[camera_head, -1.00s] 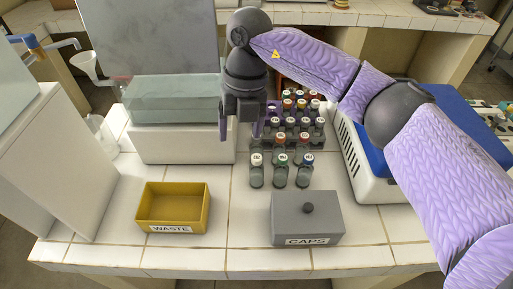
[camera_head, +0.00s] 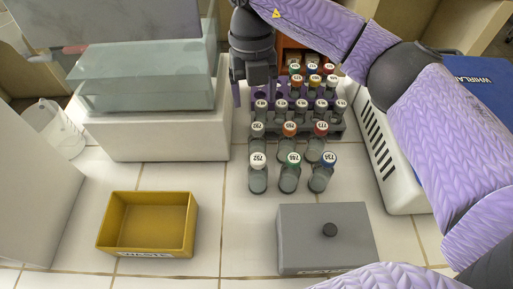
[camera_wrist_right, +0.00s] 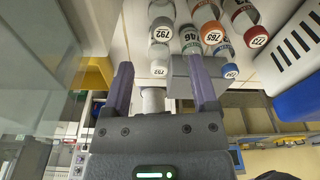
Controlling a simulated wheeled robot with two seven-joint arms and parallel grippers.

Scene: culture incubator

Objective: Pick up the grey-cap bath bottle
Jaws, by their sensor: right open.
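Several capped bottles stand in rows on the tiled bench. The front row has white (camera_head: 258,160), green (camera_head: 293,160) and blue (camera_head: 329,159) caps. Behind are a pale cap (camera_head: 258,128), an orange one and a red one. My right gripper (camera_head: 254,97) is open at the rack's left end. My left gripper is out of view.
A white box (camera_head: 155,135) with a glassy top stands left of my gripper. A yellow waste bin (camera_head: 150,252) and a grey caps box (camera_head: 325,240) are in front. A white unit with a blue lid (camera_head: 485,85) stands right. Bare tiles lie between.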

